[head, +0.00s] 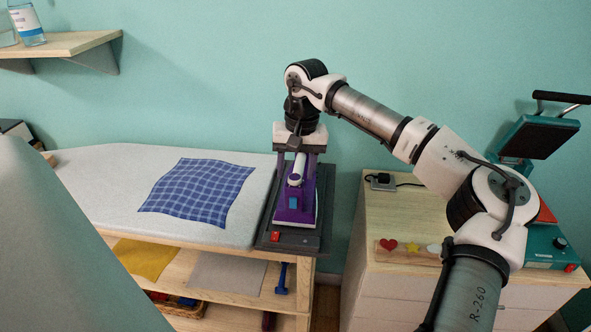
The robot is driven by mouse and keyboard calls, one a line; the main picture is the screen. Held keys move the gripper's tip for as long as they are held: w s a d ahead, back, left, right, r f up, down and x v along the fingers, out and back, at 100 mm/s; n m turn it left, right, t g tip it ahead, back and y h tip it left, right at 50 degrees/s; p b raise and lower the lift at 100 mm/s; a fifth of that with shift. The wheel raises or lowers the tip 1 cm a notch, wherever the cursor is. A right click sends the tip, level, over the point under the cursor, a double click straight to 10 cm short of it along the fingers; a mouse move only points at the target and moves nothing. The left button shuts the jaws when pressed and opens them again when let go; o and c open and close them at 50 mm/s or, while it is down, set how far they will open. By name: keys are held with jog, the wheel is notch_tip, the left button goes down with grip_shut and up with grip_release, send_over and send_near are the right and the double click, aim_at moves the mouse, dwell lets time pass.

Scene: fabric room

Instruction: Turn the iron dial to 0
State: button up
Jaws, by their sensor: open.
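The purple iron (308,208) with a white handle sits on a dark grey rest (267,235) at the right end of the ironing board. A small blue part (293,203) shows on the near end of the iron. I cannot make out a dial or its marks. My gripper (297,171) is open and points down over the iron, with the fingers near the sides of the white handle. I cannot tell whether the fingers touch the iron. My gripper hides part of the iron's far end.
A blue checked cloth (196,192) lies on the ironing board (100,185). Shelves below hold a yellow cloth (147,260) and a blue tool (282,278). At right, a wooden cabinet (385,215) carries a teal heat press (535,140). A wall shelf (70,45) is at upper left.

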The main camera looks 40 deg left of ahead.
aim_at(301, 177)
notch_tip(301, 177, up, 13)
jog(key=b, duration=0.2)
jog(key=shift+w+d, duration=0.35)
jog(key=shift+d, duration=0.05)
